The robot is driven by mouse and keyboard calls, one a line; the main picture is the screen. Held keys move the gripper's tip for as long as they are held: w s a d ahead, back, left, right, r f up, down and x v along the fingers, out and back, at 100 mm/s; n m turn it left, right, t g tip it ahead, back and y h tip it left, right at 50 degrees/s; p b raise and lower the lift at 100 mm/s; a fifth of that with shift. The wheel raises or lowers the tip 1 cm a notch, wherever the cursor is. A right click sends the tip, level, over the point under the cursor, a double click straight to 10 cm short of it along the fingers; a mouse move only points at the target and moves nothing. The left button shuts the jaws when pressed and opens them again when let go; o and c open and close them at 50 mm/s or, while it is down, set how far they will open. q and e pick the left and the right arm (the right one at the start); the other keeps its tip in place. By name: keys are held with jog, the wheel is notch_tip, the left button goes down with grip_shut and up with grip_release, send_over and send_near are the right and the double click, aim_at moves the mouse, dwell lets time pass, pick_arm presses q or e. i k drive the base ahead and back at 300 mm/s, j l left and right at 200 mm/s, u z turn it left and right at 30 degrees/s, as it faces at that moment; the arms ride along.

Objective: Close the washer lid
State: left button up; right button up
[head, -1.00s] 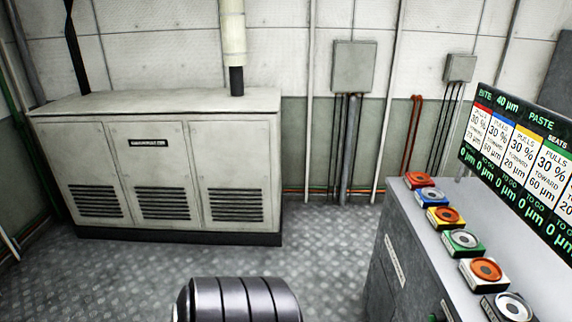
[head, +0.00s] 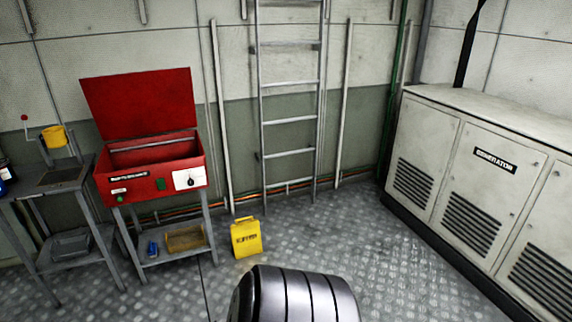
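The red washer (head: 152,180) stands on grey legs against the wall at the left of the head view. Its red lid (head: 140,104) is raised, standing up and leaning back behind the open basin (head: 152,150). The washer's front carries a white panel with a dark knob, a green square and a label. Neither of my grippers shows in the head view, so I cannot see how they stand.
A yellow container (head: 246,237) stands on the floor right of the washer. A grey bench (head: 60,187) adjoins the washer's left. A ladder (head: 290,122) is on the wall, and a generator cabinet (head: 470,165) fills the right.

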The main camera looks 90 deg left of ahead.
aim_at(122, 105)
jog(key=u, duration=3.75)
jog(key=i+j, duration=0.1)
jog(key=i, duration=0.4)
